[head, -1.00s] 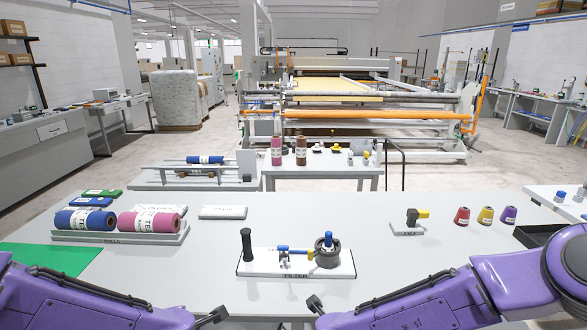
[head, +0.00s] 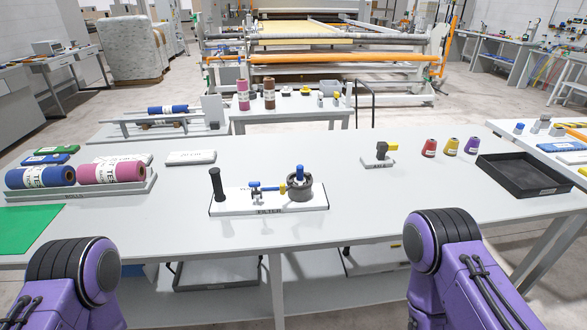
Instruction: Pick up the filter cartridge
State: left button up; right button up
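A white board labelled FILTER (head: 238,207) lies on the grey table. A dark upright cylinder (head: 216,186) stands at its left end; it may be the filter cartridge, but I cannot read a label on it. A blue valve with a yellow end (head: 266,189) sits in the middle of the board. A dark grey round housing (head: 300,188) stands at the right, with a blue-topped part (head: 299,173) upright in it. Only purple links of my two arms show at the lower left and lower right. Both grippers are out of view.
Blue and pink rolls lie in a tray (head: 100,192) at left, beside a green mat (head: 28,228). The table front is clear; a shelf lies below.

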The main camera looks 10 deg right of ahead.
aim_at(300, 180)
jog(key=k, duration=0.5)
jog(key=u, duration=1.1)
jog(key=i, duration=1)
jog(key=z, duration=2.3)
